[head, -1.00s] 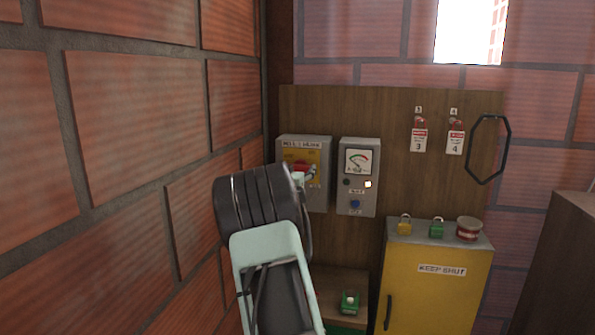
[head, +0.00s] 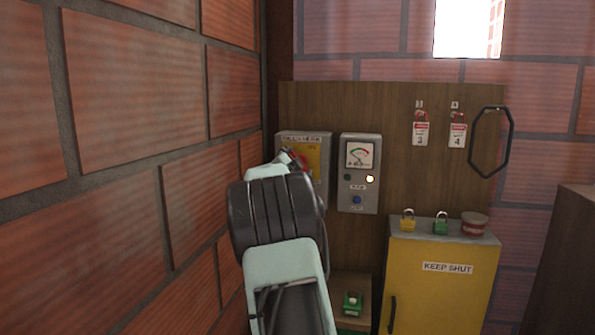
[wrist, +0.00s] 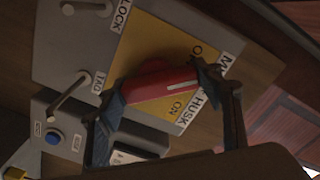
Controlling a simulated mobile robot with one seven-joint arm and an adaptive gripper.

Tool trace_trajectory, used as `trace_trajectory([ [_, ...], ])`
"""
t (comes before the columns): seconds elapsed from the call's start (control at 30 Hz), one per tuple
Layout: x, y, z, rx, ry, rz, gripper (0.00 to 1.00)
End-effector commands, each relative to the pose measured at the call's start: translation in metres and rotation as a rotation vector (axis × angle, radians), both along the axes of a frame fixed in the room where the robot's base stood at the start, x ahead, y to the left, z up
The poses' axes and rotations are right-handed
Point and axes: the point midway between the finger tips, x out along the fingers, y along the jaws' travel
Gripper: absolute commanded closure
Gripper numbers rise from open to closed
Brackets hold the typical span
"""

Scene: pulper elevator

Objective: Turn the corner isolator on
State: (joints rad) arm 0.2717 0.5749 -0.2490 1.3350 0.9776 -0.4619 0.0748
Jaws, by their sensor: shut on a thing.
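The corner isolator (head: 317,158) is a grey wall box with a yellow plate and a red rotary handle, left on the wooden board in the head view. My arm hides its lower left part there. In the wrist view its red handle (wrist: 158,80) sits between the two fingers of my gripper (wrist: 161,90), which is shut on it. The handle has a white line. I cannot tell exactly which label the line points at.
A grey meter box (head: 360,173) stands close right of the isolator. Pegs marked LOCK (wrist: 86,7) and TAG (wrist: 68,91) stick out near the handle. The brick wall (head: 130,190) is close on the left. A yellow cabinet (head: 430,290) with padlocks on top stands lower right.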

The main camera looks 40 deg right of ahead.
Motion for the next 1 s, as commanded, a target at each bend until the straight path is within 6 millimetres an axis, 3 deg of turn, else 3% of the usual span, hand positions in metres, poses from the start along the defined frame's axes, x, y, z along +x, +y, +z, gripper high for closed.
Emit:
trace_trajectory([
  [0.6, -0.0017, -0.0016, -0.0012, 0.351, -0.411, 0.000, 0.64],
  [1.0, -0.0021, -0.0020, -0.0001, 0.460, -0.538, 0.000, 0.64],
])
